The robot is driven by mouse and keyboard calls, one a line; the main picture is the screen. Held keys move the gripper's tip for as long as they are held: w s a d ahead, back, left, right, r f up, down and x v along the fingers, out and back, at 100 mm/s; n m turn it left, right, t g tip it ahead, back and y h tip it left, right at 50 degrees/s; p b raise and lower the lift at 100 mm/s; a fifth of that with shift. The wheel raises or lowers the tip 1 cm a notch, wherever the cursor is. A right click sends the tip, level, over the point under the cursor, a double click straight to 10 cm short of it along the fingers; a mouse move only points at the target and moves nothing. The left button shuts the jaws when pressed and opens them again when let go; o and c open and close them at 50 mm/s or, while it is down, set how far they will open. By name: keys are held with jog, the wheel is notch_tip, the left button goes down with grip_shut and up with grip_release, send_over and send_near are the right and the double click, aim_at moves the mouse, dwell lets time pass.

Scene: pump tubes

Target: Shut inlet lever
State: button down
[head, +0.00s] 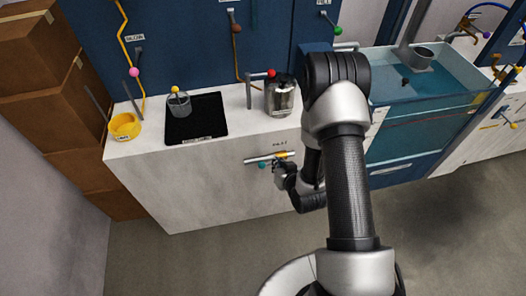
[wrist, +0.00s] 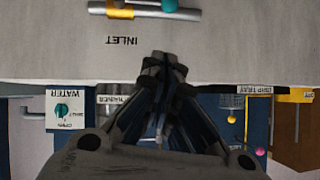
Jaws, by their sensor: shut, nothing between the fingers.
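The inlet valve is a short horizontal grey pipe (head: 258,159) with a yellow body (head: 283,154) on the front of the white counter, under the INLET label (head: 279,143). Its lever ends in a teal knob (head: 262,165), left of the yellow body and just below the pipe. The lever seems to lie roughly along the pipe. In the wrist view, which is upside down, the teal knob (wrist: 169,5) and yellow body (wrist: 120,10) show at the top edge. My gripper (wrist: 163,65) is shut and empty, apart from the valve in that view. In the head view its tip is partly hidden beside the valve.
On the counter (head: 210,165) stand a black drip tray (head: 215,117) with a grey cup (head: 178,107), a yellow cup (head: 124,126) and a glass container (head: 280,97). A water tank (head: 440,85) is at right, brown boxes (head: 50,90) at left. The floor in front is clear.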

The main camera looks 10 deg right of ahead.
jog(key=shift+f, duration=0.4)
jog(key=s+f+b+x, duration=0.1)
jog(key=b+x, duration=0.3)
jog(key=x, duration=0.9)
jog(key=shift+s+a+f, duration=0.3)
jog(key=shift+a+f, duration=0.05)
jog(key=shift+f, duration=0.2)
